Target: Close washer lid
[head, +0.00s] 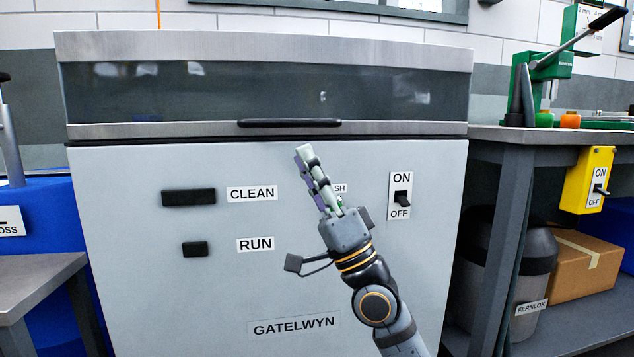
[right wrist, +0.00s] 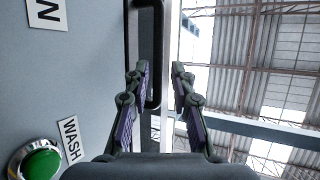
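The washer is a large grey cabinet (head: 130,280) marked GATELWYN. Its lid (head: 200,90) has a dark glass panel in a metal frame and looks down, with a thin dark line between its lower edge and the cabinet. A black bar handle (head: 290,123) runs along that edge. My right gripper (head: 303,152) is just below the handle, pointing up. In the right wrist view its fingers (right wrist: 158,75) are apart, and the handle (right wrist: 157,40) appears between their tips; I cannot tell whether they touch it. My left gripper is out of view.
A green button (right wrist: 40,162) is mostly hidden behind my right gripper in the head view. CLEAN and RUN buttons and an ON/OFF switch (head: 402,198) are on the front. A workbench (head: 545,135) stands right; a low table (head: 30,280) stands left.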

